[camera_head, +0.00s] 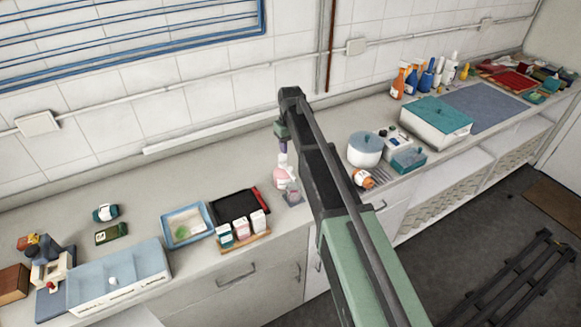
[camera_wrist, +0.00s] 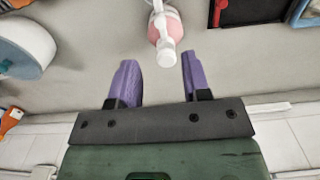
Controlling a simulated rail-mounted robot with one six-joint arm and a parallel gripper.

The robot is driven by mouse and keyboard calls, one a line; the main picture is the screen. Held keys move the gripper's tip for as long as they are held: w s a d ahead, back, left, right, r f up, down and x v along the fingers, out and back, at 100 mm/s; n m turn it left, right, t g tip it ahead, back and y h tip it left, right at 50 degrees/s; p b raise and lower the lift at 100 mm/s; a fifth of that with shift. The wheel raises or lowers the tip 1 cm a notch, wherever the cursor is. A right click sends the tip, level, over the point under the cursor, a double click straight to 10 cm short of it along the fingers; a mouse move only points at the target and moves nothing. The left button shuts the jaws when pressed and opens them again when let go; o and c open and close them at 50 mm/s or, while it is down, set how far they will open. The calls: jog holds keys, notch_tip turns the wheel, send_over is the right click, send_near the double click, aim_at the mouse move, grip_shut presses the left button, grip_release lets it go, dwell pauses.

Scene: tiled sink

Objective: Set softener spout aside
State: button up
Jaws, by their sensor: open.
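A pink bottle with a white top (camera_head: 281,178) stands on the counter near the middle of the head view. In the wrist view, its pink body (camera_wrist: 174,24) is at the top centre, and a white spout (camera_wrist: 165,52) points towards my gripper. My gripper (camera_wrist: 159,60) is open, with its two purple fingers apart and nothing held between them. The spout's end lies between the fingertips in the picture; I cannot tell how far below them it is. In the head view, my gripper (camera_head: 283,147) is just above the bottle's top.
A black tray (camera_head: 232,205) and a wooden tray with small cartons (camera_head: 240,229) lie left of the bottle. A grey item (camera_head: 293,197) sits close in front of it. A round white container (camera_head: 365,150) and an orange-capped jar (camera_head: 363,178) stand to the right.

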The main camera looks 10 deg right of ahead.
aim_at(290, 167)
notch_tip(290, 167, down, 10)
jog(key=b, duration=0.9)
jog(key=shift+r, duration=0.1)
jog(key=shift+c, duration=0.2)
grip_shut()
